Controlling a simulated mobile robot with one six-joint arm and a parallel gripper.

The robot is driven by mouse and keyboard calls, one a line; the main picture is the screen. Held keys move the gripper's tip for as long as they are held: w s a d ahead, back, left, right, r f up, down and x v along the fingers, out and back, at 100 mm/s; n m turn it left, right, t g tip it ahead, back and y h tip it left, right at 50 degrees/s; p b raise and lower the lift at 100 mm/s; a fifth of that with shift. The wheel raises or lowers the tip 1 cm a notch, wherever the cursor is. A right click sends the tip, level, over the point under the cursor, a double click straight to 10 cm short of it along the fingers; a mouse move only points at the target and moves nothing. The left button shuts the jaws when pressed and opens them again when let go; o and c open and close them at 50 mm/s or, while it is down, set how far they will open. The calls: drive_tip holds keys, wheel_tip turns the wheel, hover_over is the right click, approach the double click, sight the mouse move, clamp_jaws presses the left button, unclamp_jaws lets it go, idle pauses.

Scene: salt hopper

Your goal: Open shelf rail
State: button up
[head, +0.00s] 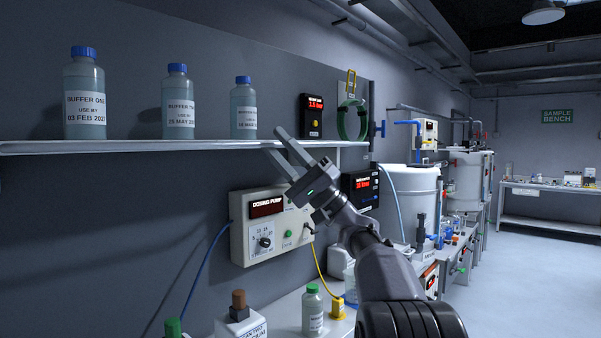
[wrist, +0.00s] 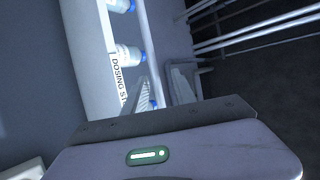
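The shelf (head: 120,148) is a long pale board on the grey wall. In the wrist view, a thin pale bar (wrist: 149,45), which looks like the shelf rail, runs along its front beside the bottles. My gripper (head: 276,143) is at the right part of the shelf's front edge, its two fingers apart. In the wrist view, my gripper (wrist: 161,76) has the lower end of the bar showing between its open fingers. I cannot tell whether either finger touches it.
Three blue-capped bottles (head: 84,100) stand on the shelf, with a red-display box (head: 311,116) to their right. Below are the dosing pump box (head: 268,225) and a second display box (head: 360,190). Open floor (head: 540,270) lies to the right.

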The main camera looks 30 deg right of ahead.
drive_tip(key=b+v, duration=0.2)
drive_tip(key=v, duration=1.3)
drive_tip(key=shift+s+d+f+b, duration=0.15)
drive_tip(key=shift+d+f+b, duration=0.1)
drive_tip(key=shift+b, duration=0.15)
